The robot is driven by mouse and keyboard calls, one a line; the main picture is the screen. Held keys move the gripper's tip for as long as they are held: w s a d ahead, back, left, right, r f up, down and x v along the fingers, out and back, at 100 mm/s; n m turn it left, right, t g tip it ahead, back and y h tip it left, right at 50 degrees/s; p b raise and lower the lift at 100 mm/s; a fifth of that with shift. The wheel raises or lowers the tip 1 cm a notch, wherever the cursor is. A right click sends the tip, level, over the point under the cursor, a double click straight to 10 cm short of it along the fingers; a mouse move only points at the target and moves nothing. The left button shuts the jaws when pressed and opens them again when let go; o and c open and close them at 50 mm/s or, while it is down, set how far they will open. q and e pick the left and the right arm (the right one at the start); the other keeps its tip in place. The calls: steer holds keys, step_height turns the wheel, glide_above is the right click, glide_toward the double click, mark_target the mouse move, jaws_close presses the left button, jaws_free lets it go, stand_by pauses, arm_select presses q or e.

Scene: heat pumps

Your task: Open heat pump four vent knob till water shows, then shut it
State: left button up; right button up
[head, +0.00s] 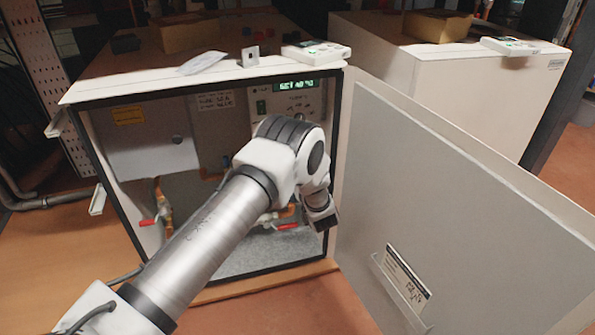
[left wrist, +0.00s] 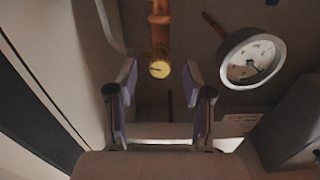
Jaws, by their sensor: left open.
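The open heat pump cabinet (head: 205,78) stands in front of me in the head view, its door swung out to the right. My left arm reaches into it, and its fingers are hidden there. In the left wrist view my left gripper (left wrist: 160,80) is open, with two purple-padded fingers. A small round brass-coloured part (left wrist: 159,69), probably the vent knob, sits at the end of a copper pipe (left wrist: 159,25). It appears between the fingertips; I cannot tell whether they are level with it. I see no water. My right gripper is not in view.
A round gauge (left wrist: 250,60) is right of the brass part. Red-handled valves (head: 147,222) sit low in the cabinet. The open door (head: 450,200) bounds the right side. A green-lit display (head: 296,85) is at the top. A second white cabinet (head: 480,85) stands behind right.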

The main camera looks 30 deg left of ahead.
arm_select(q)
steer(key=shift+w+a, duration=0.1)
steer(key=shift+a, duration=0.05)
jaws_close()
steer(key=shift+r+n, duration=0.1)
steer(key=shift+n, duration=0.2)
steer(key=n+p, duration=0.1)
steer(key=n, duration=0.9)
steer(key=n+p, duration=0.1)
steer(key=n, duration=0.9)
steer(key=shift+f+n, duration=0.2)
steer(key=shift+n, duration=0.2)
stand_by(0.4)
